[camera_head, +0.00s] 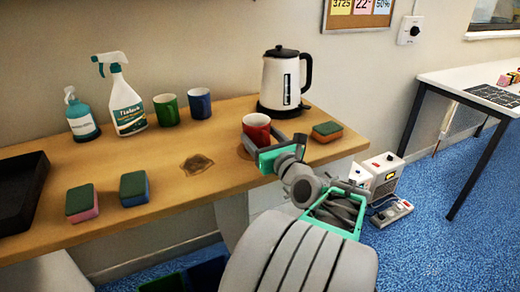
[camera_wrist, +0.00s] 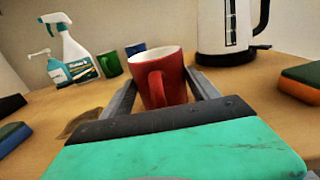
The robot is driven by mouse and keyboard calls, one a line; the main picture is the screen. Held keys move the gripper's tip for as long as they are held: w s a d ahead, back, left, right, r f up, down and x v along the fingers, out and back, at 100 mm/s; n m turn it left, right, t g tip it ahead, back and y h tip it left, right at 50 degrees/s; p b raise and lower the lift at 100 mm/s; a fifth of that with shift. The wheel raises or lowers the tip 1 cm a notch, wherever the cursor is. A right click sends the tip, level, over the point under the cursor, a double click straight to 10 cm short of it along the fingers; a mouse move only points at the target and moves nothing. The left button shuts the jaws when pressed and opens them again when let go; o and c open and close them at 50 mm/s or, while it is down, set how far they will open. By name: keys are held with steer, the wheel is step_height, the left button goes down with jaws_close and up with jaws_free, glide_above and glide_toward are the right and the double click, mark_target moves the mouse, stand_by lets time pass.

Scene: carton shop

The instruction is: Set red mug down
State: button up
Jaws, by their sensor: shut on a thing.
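The red mug (camera_head: 257,128) is at the right part of the wooden table (camera_head: 150,160), in front of the kettle. In the wrist view the red mug (camera_wrist: 162,80) stands upright between the two grey fingers, its handle toward my palm. My gripper (camera_head: 262,140) is shut on the mug; it also shows in the wrist view (camera_wrist: 162,95). The mug's base is partly hidden by the fingers and palm, so I cannot tell whether it touches the table.
A white kettle (camera_head: 285,80) stands behind the mug, and an orange-green sponge (camera_head: 327,132) lies to its right. Green (camera_head: 166,110) and blue (camera_head: 199,104) mugs, a spray bottle (camera_head: 126,105) and a soap bottle (camera_head: 82,117) stand left. A dark stain (camera_head: 197,163) marks the otherwise bare table middle.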

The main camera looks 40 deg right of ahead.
steer(key=shift+w+a+r, duration=0.1)
steer(key=shift+w+a, duration=0.05)
steer(key=shift+f, duration=0.2)
steer(key=o, duration=1.7)
